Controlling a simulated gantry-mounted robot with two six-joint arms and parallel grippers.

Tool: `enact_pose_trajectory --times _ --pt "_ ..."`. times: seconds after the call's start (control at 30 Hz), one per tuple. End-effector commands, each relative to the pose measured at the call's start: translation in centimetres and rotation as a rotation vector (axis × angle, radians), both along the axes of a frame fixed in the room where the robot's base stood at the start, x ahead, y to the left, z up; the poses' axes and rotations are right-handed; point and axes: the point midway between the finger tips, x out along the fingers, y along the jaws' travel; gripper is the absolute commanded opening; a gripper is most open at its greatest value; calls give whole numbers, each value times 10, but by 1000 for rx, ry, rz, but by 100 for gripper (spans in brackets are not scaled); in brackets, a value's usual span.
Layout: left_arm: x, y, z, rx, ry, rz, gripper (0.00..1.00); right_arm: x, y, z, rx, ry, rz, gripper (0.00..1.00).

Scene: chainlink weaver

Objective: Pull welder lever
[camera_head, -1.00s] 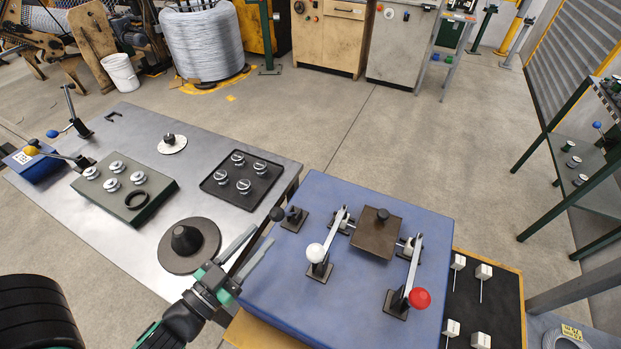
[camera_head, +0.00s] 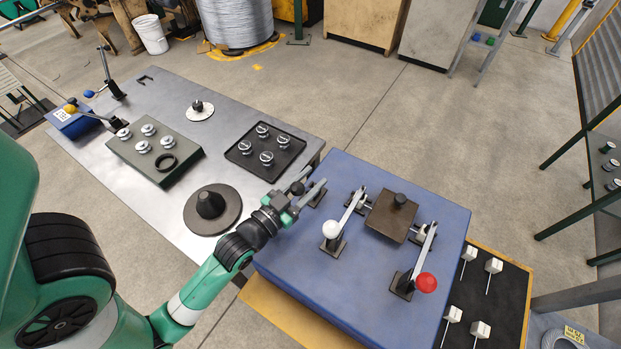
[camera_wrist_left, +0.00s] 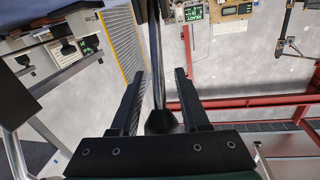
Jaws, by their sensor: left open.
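A lever with a black ball knob (camera_head: 298,188) stands at the left corner of the blue welder table (camera_head: 285,245). My left gripper (camera_head: 313,180) is open, with its fingers reaching around this lever. In the left wrist view the dark lever rod (camera_wrist_left: 155,65) runs between the two open fingers, and its black knob (camera_wrist_left: 162,122) sits close to the palm. I cannot tell whether either finger touches it. A white-ball lever (camera_head: 332,229) and a red-ball lever (camera_head: 426,283) stand further right on the blue top. My right gripper is not in view.
A dark plate with a black knob (camera_head: 390,218) sits between the two ball levers. A grey table (camera_head: 150,205) on the left bears a dark cone on a disc (camera_head: 212,208) and a black tray (camera_head: 265,151). A black board (camera_head: 491,285) with white-headed pins lies right.

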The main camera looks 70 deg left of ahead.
Motion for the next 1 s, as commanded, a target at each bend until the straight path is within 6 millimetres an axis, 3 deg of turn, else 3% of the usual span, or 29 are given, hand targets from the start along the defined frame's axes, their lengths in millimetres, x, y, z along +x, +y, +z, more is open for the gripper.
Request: enact_pose_trajectory --times 0.23,0.5,1.0 --pt "1 1 0 0 1 0 46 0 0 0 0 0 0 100" --pt "1 1 0 0 0 0 0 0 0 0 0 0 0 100" --pt "1 0 1 2 -4 0 0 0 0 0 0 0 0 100"
